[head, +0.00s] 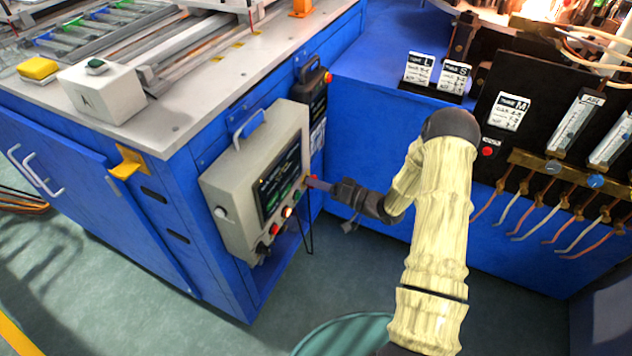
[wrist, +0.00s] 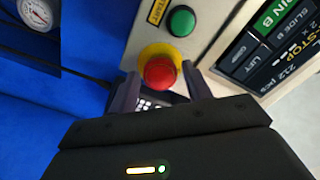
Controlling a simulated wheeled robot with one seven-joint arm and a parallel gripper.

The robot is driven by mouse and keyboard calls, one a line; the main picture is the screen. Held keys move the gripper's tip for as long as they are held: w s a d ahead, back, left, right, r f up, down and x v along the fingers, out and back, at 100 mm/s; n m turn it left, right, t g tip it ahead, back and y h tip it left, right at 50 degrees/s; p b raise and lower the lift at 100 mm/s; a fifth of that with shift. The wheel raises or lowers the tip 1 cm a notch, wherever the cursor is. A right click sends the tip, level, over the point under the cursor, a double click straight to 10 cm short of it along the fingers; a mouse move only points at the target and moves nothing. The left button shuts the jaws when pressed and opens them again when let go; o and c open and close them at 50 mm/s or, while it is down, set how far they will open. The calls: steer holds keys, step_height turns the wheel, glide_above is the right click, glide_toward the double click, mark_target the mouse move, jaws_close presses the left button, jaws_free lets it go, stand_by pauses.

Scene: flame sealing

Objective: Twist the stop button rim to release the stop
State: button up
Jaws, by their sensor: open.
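In the wrist view, the dark fingers of my gripper (wrist: 160,76) are open, one on each side of the red rim. The rim lies between the fingertips; I cannot tell whether they touch it. In the head view the fingers mostly hide the button.
A green button (wrist: 181,20) lies close beside the stop button, with the display (wrist: 285,45) to the right. Other knobs and lamps (head: 275,229) run down the box edge. A black unit (head: 313,100) stands behind, and a gauge (wrist: 36,13) shows upper left in the wrist view.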

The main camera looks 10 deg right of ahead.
steer(key=c, duration=0.6)
steer(key=shift+m+p, duration=2)
steer(key=shift+m, duration=0.4)
steer(key=o, duration=0.7)
steer(key=shift+s+d, duration=0.1)
steer(key=shift+d, duration=0.05)
steer(key=shift+p+v, duration=0.6)
steer(key=shift+v, duration=2.75)
